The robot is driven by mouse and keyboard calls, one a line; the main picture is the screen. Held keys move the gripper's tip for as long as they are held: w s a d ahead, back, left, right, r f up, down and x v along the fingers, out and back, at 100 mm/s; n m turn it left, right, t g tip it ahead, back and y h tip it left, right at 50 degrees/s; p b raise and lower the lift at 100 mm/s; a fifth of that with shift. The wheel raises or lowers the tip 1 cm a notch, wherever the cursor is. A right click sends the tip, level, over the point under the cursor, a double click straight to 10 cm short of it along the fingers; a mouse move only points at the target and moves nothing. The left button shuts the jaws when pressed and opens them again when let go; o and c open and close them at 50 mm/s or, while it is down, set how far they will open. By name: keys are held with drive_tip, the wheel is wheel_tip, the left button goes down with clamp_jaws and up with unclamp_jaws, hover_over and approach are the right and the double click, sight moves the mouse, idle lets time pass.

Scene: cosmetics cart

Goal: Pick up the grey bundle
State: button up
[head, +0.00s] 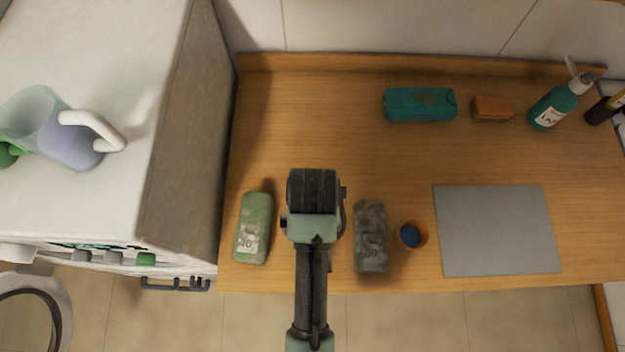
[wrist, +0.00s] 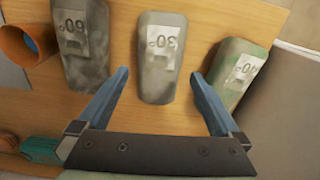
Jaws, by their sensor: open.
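The grey bundle (wrist: 162,55), plain light grey with a white "30°" label, lies on the wooden top in the middle of the wrist view. In the head view it is hidden under my arm. My gripper (wrist: 160,76) is open and empty, its blue fingertips apart to either side of the near part of this bundle. How high the tips are above the top I cannot tell. A darker, mottled grey bundle marked 60° (wrist: 84,45) lies on one side; it also shows in the head view (head: 371,238). A green bundle marked 40° (head: 255,228) lies on the other side.
An orange cup with blue inside (head: 412,236) stands close to the dark bundle. A grey mat (head: 497,231) lies right of it. A teal case (head: 420,104), orange block (head: 492,108) and pump bottle (head: 552,104) are at the back. A white machine (head: 90,45) stands left.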

drive_tip(key=shift+w+f+p, duration=0.15)
drive_tip(key=shift+f+p, duration=0.2)
drive_tip(key=shift+f, duration=1.7)
drive_tip(key=shift+w+f+p, duration=0.1)
drive_tip(key=shift+f+p, duration=0.25)
drive_tip(key=shift+f, duration=1.7)
drive_tip(key=c, duration=1.2)
drive_tip(key=shift+c, duration=0.2)
drive_tip(key=shift+r, duration=0.15)
